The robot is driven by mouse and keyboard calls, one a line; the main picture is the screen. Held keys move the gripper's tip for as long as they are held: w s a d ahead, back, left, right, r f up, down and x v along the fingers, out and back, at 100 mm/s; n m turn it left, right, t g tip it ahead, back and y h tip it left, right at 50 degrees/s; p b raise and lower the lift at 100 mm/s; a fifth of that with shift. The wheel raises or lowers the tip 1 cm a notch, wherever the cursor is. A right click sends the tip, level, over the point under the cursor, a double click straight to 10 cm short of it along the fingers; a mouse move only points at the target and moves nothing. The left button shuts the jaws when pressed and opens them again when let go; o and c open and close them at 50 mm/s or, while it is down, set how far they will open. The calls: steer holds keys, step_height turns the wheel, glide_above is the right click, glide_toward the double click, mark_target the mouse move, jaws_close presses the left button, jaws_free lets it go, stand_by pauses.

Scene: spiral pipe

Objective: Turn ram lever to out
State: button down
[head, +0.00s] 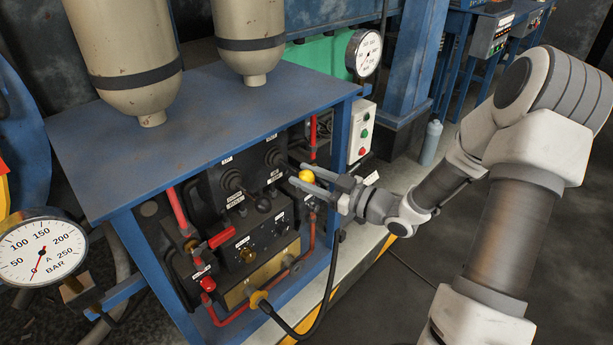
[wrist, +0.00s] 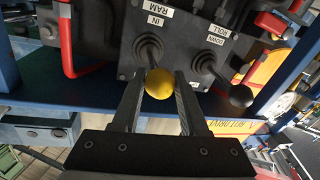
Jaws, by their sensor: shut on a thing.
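The ram lever has a yellow ball knob (head: 306,176) at the front of the black control panel under the blue bench. In the wrist view the yellow knob (wrist: 159,84) sits between the fingers of my gripper (wrist: 160,77), which is shut on it. The lever's dark boot (wrist: 148,47) is behind the knob, beside labels (wrist: 156,14) reading "RAM" and "IN". In the head view my gripper (head: 308,180) reaches in from the right. The lever's shaft is mostly hidden there, and I cannot read the panel labels.
A second lever with a black knob (wrist: 241,96), labelled "DOWN" and "ROLL", stands right of the ram lever in the wrist view. Red pipes (head: 177,208) and the blue bench frame (head: 333,150) surround the panel. A black hose (head: 328,278) hangs in front.

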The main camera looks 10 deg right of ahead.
stand_by(0.7)
steer(key=r+p, duration=0.1)
steer(key=p, duration=0.2)
steer(key=shift+r+g, duration=0.2)
steer(key=shift+g, duration=0.1)
steer(key=r+g+h+p, duration=0.1)
steer(key=p, duration=0.2)
steer(key=r+p, duration=0.1)
steer(key=p, duration=0.2)
steer(key=r+g+h+p, duration=0.1)
steer(key=p, duration=0.2)
steer(key=shift+w+a+m+g+h+p, duration=0.2)
steer(key=shift+w+m+g+h+p, duration=0.1)
steer(key=shift+w+g+p, duration=0.1)
steer(key=shift+g+p, duration=0.2)
steer(key=shift+p, duration=0.5)
steer(key=shift+c, duration=2.2)
jaws_free()
